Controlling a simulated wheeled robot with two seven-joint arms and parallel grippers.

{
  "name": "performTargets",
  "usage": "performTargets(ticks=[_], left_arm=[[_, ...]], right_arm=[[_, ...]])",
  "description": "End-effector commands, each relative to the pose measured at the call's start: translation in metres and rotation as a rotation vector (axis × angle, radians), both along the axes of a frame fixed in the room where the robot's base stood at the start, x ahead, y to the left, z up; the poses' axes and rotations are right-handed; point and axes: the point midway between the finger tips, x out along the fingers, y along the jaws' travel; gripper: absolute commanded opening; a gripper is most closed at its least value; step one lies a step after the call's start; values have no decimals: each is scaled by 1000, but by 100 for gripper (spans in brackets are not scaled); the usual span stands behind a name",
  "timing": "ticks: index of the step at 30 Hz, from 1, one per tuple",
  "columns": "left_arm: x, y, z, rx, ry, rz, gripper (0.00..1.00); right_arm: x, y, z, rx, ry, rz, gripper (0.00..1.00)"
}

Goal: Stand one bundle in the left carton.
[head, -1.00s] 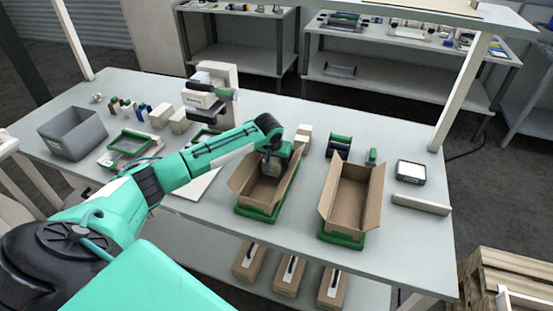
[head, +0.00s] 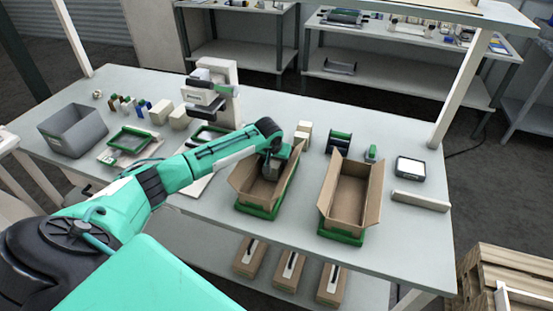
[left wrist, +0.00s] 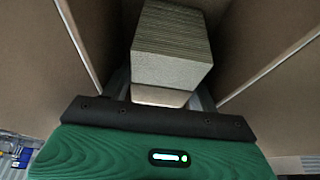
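The left carton (head: 247,183) is an open brown box on a green base in the middle of the table. My left gripper (head: 272,168) reaches down inside it. In the left wrist view a bundle (left wrist: 172,60), a grey-beige block of stacked layers, sits between the grey fingers (left wrist: 160,98), which look shut on it. Carton walls rise on both sides of it. The bundle's lower end and its contact with the carton floor are hidden. The right carton (head: 352,190), also on a green base, looks empty. My right gripper is not in view.
A grey bin (head: 75,132), green-framed trays (head: 130,142) and a white machine (head: 212,90) stand to the left. Cream blocks (head: 302,134) and a dark-and-green roll holder (head: 339,142) stand behind the cartons. A tablet-like device (head: 410,170) and a pale bar (head: 420,202) lie at right.

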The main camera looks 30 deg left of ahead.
Motion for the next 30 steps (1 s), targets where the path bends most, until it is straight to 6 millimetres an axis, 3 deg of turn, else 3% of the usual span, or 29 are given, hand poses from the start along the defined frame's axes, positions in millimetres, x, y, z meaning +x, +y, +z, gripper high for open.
performTargets(ticks=[8,13,24,30], left_arm=[[0,0,3,1,-1,-1,60],[-3,-1,19,0,-1,-2,60],[-31,-7,89,1,-3,-1,60],[-41,-10,115,-1,-2,1,60]], right_arm=[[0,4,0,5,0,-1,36],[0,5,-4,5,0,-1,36],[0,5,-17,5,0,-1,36],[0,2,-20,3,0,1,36]])
